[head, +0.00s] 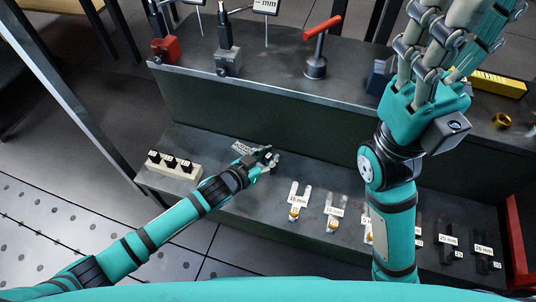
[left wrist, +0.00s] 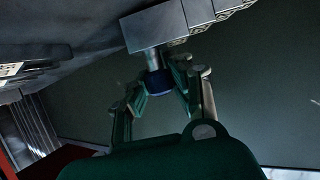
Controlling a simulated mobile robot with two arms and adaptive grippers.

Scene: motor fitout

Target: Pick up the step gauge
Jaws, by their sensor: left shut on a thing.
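My left gripper (head: 264,160) is low over the lower shelf and is shut on the step gauge. In the left wrist view, the step gauge is a grey stepped metal bar (left wrist: 157,33) with a dark blue end between the fingers (left wrist: 157,84) of my left gripper. In the head view, the step gauge (head: 243,148) shows only as a small grey piece just left of the fingers; the hand hides the rest. I cannot tell if it touches the shelf. My right gripper (head: 455,45) is raised at the upper right, fingers apart and empty, with some tips cut off.
The lower shelf (head: 250,203) holds a pale block with several black labelled pieces (head: 172,166) at left and labelled gauges (head: 297,203) in front. The upper shelf (head: 270,95) carries a red-handled tool (head: 317,48), dial stands (head: 228,60) and a yellow box (head: 497,84).

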